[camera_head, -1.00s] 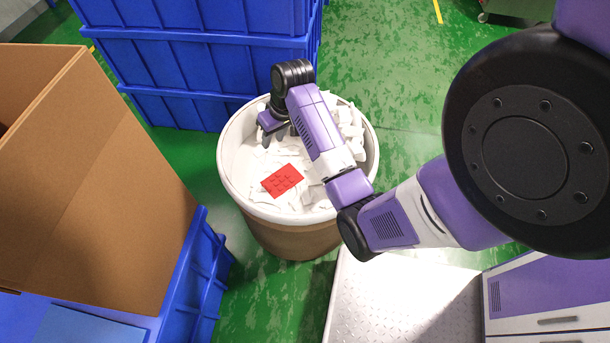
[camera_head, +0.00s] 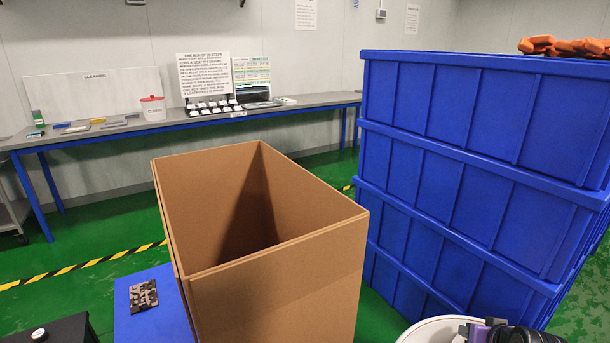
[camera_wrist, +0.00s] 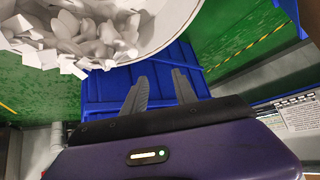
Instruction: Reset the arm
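My gripper (camera_wrist: 160,84) shows in the wrist view with its two dark fingers apart and nothing between them. It is outside the white drum (camera_wrist: 176,32), which holds white pieces (camera_wrist: 85,32) at the top left of that view. In the head view only the drum's rim (camera_head: 420,328) shows at the bottom edge, with a dark and purple part of my arm beside it. My fingers are hidden in the head view.
An open, empty-looking cardboard box (camera_head: 290,285) stands on a blue support (camera_head: 140,318). Tall stacked blue crates (camera_head: 470,150) stand at right, orange items (camera_head: 565,46) on top. A long bench (camera_head: 240,117) lines the back wall. Green floor lies between.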

